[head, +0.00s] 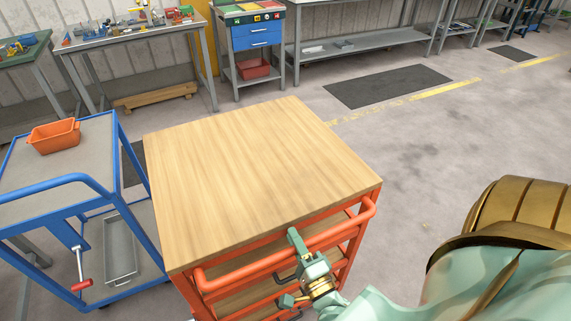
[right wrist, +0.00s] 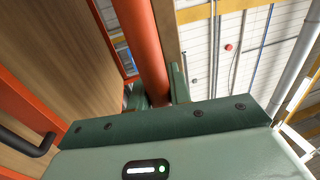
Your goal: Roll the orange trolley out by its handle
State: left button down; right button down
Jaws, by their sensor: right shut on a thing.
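The orange trolley (head: 360,236) has a wooden top (head: 255,175) and stands in the middle of the head view, near me. Its orange handle bar (head: 235,270) runs along the near side. My right gripper (head: 300,248) is shut on the handle, right of its middle. In the right wrist view the orange handle (right wrist: 142,45) passes between the green fingers (right wrist: 155,95). My left gripper is out of view. The trolley's lower shelves are partly hidden by the handle and my right arm.
A blue cart (head: 95,185) with an orange bin (head: 54,136) stands close on the left. Workbenches (head: 135,38) and a blue drawer unit (head: 256,36) line the back wall. The floor (head: 420,140) to the right is open, with a dark mat (head: 387,87).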

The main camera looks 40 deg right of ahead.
jog(key=shift+r+v, duration=0.15)
jog(key=shift+v, duration=0.6)
jog(key=shift+r+v, duration=0.15)
jog(key=shift+v, duration=0.6)
jog(key=c, duration=1.3)
grip_release()
jog(key=shift+s, duration=0.1)
jog(key=v, duration=1.6)
jog(key=shift+a+b, duration=0.15)
jog(key=shift+b, duration=0.25)
jog(key=shift+f, duration=0.15)
jog(key=shift+s, duration=0.1)
